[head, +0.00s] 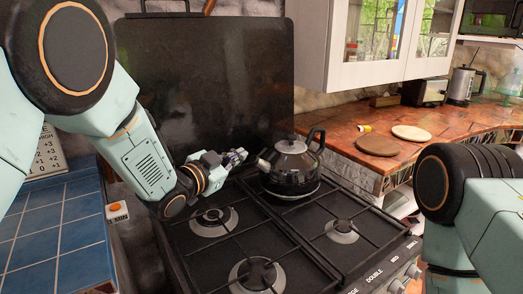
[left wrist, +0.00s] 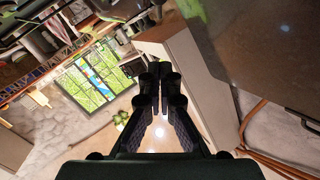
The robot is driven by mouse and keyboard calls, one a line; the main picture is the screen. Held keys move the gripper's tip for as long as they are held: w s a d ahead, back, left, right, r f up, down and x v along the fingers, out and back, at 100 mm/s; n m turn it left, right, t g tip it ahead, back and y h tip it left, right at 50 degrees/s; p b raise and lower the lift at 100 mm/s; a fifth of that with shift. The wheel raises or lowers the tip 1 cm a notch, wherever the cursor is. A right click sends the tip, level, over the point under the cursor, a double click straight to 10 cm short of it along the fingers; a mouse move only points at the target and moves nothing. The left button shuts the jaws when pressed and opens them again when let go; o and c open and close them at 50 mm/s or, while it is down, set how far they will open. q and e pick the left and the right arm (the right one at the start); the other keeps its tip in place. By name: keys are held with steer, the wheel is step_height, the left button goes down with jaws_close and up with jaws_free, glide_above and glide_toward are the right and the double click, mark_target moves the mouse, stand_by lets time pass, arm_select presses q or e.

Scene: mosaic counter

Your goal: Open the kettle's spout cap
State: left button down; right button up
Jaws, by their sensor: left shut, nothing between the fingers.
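The black kettle (head: 291,170) stands upright on the back right of the stove, with its dark handle raised at the right. Its spout points left, and a small pale spout cap (head: 263,164) shows at the tip; I cannot tell whether the cap is raised. My left gripper (head: 239,156) is shut and empty, just left of the spout and slightly above it, with a small gap in the picture. In the left wrist view its fingers (left wrist: 158,85) meet at the tips; the kettle does not show there. My right arm enters at the right, its gripper out of view.
The black gas stove (head: 290,232) has raised grates and several burners. A dark panel (head: 205,75) stands behind it.

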arm_select(q)
steer(key=a+f+b+x, duration=0.1)
steer(key=f+x, duration=0.1)
steer(key=x, duration=1)
steer(key=shift+w, duration=0.45)
steer(key=shift+d+f, duration=0.1)
steer(key=shift+f, duration=0.05)
steer(key=shift+w, duration=0.15)
